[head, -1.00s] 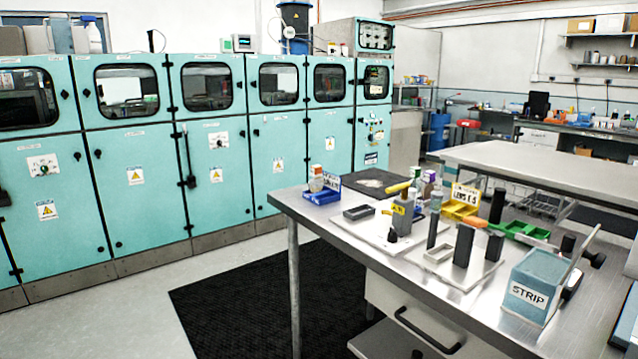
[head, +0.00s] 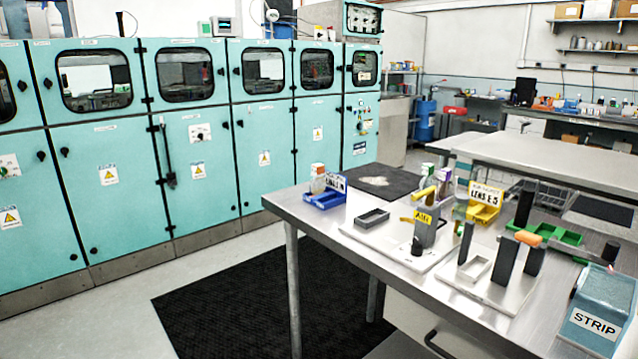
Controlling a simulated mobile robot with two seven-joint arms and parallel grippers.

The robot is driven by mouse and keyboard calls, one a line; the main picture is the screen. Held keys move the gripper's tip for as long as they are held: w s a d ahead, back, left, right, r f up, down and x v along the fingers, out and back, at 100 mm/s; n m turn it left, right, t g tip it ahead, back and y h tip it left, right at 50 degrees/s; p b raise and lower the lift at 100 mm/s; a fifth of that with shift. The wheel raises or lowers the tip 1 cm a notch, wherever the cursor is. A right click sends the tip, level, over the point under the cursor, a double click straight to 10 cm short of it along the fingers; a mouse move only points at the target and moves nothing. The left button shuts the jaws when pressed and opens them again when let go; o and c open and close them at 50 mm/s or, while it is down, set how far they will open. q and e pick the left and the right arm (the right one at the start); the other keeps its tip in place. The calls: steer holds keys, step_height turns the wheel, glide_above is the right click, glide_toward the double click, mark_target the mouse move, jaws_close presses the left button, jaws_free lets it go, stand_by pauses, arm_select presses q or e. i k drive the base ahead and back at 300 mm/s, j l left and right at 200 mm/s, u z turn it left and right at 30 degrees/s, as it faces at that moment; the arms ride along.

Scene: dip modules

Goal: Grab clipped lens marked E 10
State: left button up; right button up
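A blue tray (head: 322,200) stands near the far left corner of the steel table. Its white label (head: 337,183) is angled and too small to read surely. A small bottle-like item (head: 318,179) with an orange-brown top stands at this tray. A yellow tray (head: 482,214) farther right has a sign (head: 485,196) that seems to read LENS E 5. I cannot make out a clipped lens marked E 10. Neither of my grippers is in view.
The steel table (head: 400,283) also carries a white board (head: 380,238) with a grey device (head: 427,222), black posts (head: 507,260), green trays (head: 560,238) and a blue STRIP box (head: 594,312). Teal cabinets (head: 205,170) line the left. Floor with a black mat (head: 250,310) lies before the table.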

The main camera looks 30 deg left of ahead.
mark_target(318, 185)
steer(key=i+j+z, duration=0.1)
steer(key=j, duration=0.3)
steer(key=i+j, duration=0.1)
steer(key=j, duration=0.3)
steer(key=i+j+z, duration=0.15)
steer(key=j, duration=0.6)
steer(key=i+z, duration=0.05)
